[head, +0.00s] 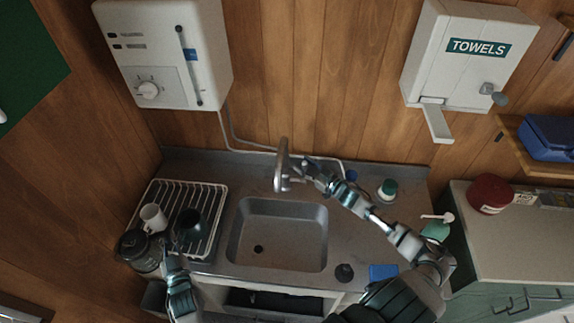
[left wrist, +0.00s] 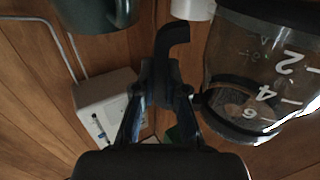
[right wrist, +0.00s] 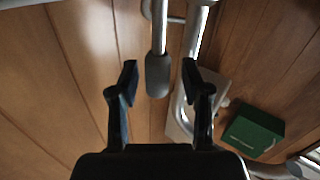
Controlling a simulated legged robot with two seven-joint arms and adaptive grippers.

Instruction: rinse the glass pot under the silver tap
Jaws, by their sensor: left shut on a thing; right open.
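The glass pot (head: 147,263), with a black rim and white numbers, is at the front left corner of the drying rack; I cannot tell if it rests there. It shows large at the right of the left wrist view (left wrist: 262,75). My left gripper (head: 171,258) is shut on its black handle (left wrist: 172,45). The silver tap (head: 281,165) stands behind the sink (head: 285,235). My right gripper (head: 306,170) is open beside it. In the right wrist view, the tap's grey-tipped lever (right wrist: 158,75) lies between the open fingers, with no clear contact.
A white mug (head: 152,217) and a dark green mug (head: 189,224) stand on the wire rack (head: 212,197), close to the pot. A green-capped jar (head: 387,190), a dark round stopper (head: 344,272) and a blue sponge (head: 383,271) are right of the sink. The basin is empty.

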